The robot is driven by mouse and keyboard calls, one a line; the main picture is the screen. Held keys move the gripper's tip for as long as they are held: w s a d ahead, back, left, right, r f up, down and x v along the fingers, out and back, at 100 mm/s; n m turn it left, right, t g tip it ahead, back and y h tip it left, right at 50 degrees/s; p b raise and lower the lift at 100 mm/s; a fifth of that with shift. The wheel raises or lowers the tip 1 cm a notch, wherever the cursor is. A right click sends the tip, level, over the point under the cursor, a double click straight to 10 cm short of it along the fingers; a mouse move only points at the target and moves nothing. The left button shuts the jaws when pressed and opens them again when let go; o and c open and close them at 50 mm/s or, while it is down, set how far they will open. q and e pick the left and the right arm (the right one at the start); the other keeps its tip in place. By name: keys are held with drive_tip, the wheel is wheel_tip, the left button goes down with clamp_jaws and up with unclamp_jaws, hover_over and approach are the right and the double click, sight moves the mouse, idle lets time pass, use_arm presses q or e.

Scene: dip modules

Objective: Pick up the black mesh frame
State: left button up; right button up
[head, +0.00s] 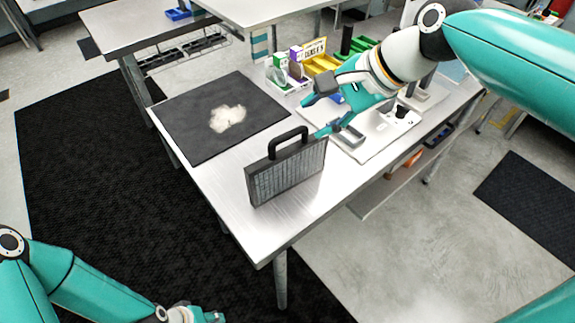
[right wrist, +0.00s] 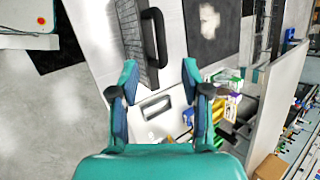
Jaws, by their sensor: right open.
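The black mesh frame (head: 288,175) stands upright near the table's front edge, its looped black handle (head: 289,141) on top. In the right wrist view the mesh frame (right wrist: 132,35) and handle show ahead of the fingertips. My right gripper (head: 324,108) is open and empty. It is above and to the right of the frame, apart from it. In the right wrist view my right gripper (right wrist: 158,72) has its two fingers spread. Part of my left gripper (head: 197,315) shows at the bottom edge, away from the table; its fingers are mostly cut off.
A dark mat (head: 190,135) with a pale fluffy patch (head: 228,118) lies left of the frame. A white board (head: 380,140) with a grey loop lies to the right. Colored bins (head: 320,62) and boxes stand behind. Bare table (head: 225,185) surrounds the frame.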

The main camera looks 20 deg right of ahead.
sight(291, 134)
drive_tip(key=x, duration=1)
drive_tip(key=shift+w+f+p, duration=0.1)
drive_tip(key=shift+p, duration=0.3)
clamp_jaws()
